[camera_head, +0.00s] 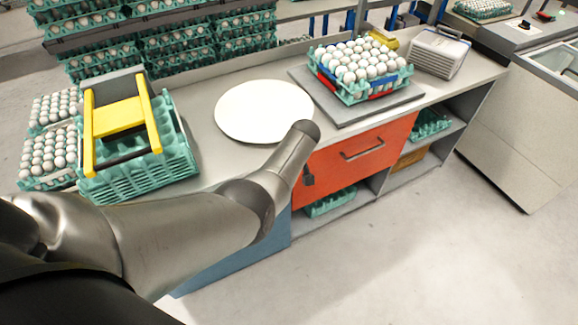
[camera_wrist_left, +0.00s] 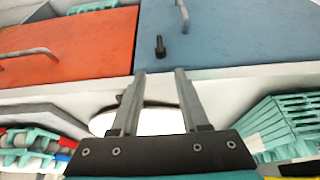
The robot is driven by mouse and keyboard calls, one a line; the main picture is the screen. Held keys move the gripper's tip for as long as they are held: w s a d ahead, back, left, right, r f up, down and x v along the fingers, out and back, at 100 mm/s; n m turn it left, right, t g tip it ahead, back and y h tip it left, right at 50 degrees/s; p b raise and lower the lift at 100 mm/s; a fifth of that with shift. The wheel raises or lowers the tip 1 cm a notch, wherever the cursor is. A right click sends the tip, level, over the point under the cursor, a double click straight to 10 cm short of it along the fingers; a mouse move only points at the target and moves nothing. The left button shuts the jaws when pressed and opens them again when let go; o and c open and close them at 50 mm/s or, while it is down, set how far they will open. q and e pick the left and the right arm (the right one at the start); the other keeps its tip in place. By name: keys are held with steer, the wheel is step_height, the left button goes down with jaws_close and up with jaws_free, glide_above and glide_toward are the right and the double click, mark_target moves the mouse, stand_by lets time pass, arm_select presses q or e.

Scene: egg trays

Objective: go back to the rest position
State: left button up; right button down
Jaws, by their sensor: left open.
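My left arm comes in from the left in the head view and reaches over the front edge of the workbench. Its gripper cannot be clearly made out there. In the left wrist view my left gripper (camera_wrist_left: 160,73) is open, with nothing between its two fingers. The fingers point toward the bench front, where a blue panel (camera_wrist_left: 235,35) and an orange drawer front (camera_wrist_left: 70,45) show. A small dark fitting (camera_wrist_left: 160,47) on the blue panel appears just beyond the fingertips. My right gripper is not in view.
The workbench (camera_head: 210,165) carries a round white disc (camera_head: 264,110), a stack of green trays (camera_head: 175,150) with a yellow-handled tool (camera_head: 118,117), and an egg-filled tray (camera_head: 352,95). Egg racks stand behind. Open floor (camera_head: 430,250) lies in front.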

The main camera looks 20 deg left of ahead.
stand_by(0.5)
arm_select(q)
steer(key=s+d+f+m+h+b, duration=0.1)
steer(key=s+f+m+b, duration=0.2)
steer(key=s+f, duration=0.85)
steer(key=s+d+f+m+h+b, duration=0.1)
steer(key=s+f+m+b, duration=0.3)
steer(key=s+f, duration=0.75)
steer(key=s+d+f+m+b, duration=0.1)
steer(key=s+f+m+b, duration=0.1)
steer(key=s+f, duration=0.3)
steer(key=s+f+m+g+h+b, duration=0.1)
steer(key=s+f, duration=0.4)
steer(key=s, duration=0.7)
steer(key=s+d+f+m+b, duration=0.1)
steer(key=s+f+m+b, duration=0.1)
steer(key=s+f, duration=0.3)
steer(key=s, duration=0.3)
steer(key=shift+s+d+f+m+g+h+b, duration=0.3)
steer(key=shift+s+m+g, duration=0.05)
steer(key=shift+m+g, duration=0.05)
